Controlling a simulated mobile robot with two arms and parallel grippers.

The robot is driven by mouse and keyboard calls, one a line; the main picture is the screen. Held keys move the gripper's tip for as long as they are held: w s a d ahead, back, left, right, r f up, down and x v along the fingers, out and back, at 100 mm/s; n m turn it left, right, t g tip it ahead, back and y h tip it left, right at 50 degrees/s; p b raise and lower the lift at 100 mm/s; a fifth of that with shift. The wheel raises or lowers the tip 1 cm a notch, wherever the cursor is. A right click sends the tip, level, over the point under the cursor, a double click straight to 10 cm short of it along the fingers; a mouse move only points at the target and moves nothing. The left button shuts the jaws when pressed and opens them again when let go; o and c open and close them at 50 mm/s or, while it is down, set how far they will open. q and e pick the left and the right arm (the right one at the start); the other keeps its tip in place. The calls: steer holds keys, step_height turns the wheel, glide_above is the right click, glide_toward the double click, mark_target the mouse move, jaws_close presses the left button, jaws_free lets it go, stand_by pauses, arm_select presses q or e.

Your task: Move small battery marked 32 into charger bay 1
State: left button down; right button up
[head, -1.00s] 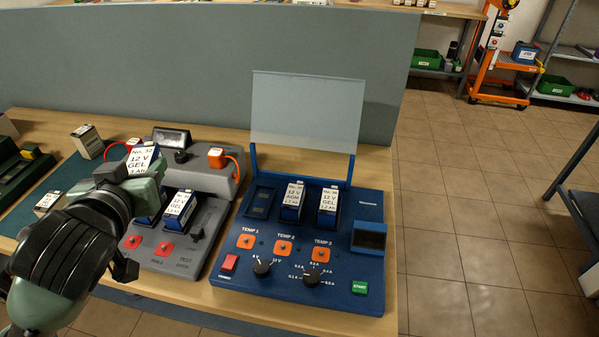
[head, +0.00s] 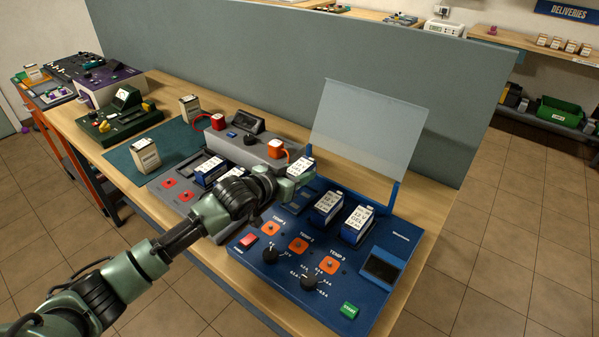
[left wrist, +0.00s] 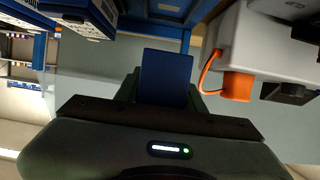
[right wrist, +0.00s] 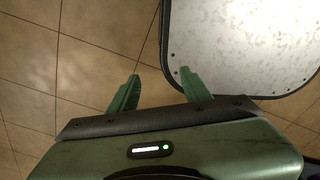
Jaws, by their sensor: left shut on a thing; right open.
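My left gripper (head: 287,178) is shut on a small blue battery with a white label top (head: 300,167). In the left wrist view the blue battery (left wrist: 165,78) sits between the two fingers. The blue charger (head: 262,262) stands on the bench with its clear lid (head: 368,125) raised. Its leftmost bay (head: 298,203) looks empty, and the held battery is above and slightly behind it, apart from it. The other two bays hold batteries (head: 327,206) and (head: 356,224). My right gripper (right wrist: 158,88) is open and empty above the floor, out of the head view.
A grey tester (head: 160,185) with batteries in it stands left of the charger, partly behind my left arm. Two loose batteries (head: 146,154) and (head: 189,108) stand on or near the green mat (head: 180,140). A tall grey partition (head: 230,60) runs behind the bench.

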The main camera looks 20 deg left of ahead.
arm_select(q)
steer(key=shift+d+f+b, duration=0.2)
steer(key=shift+f+b, duration=0.05)
steer(key=shift+b, duration=0.15)
steer(key=shift+f+b, duration=0.7)
steer(key=shift+f, duration=0.05)
step_height(320, 180, down, 4)
steer(key=b, duration=0.3)
steer(key=shift+r, duration=0.25)
arm_select(e)
steer(key=shift+d+f, duration=0.25)
steer(key=shift+f, duration=1.2)
steer(key=shift+d+f, duration=0.2)
steer(key=shift+f, duration=1.2)
steer(key=shift+r, duration=0.2)
steer(key=shift+d+r, duration=0.2)
steer(key=shift+d, duration=0.1)
arm_select(q)
steer(key=shift+p, duration=0.5)
arm_select(e)
steer(key=shift+r, duration=0.3)
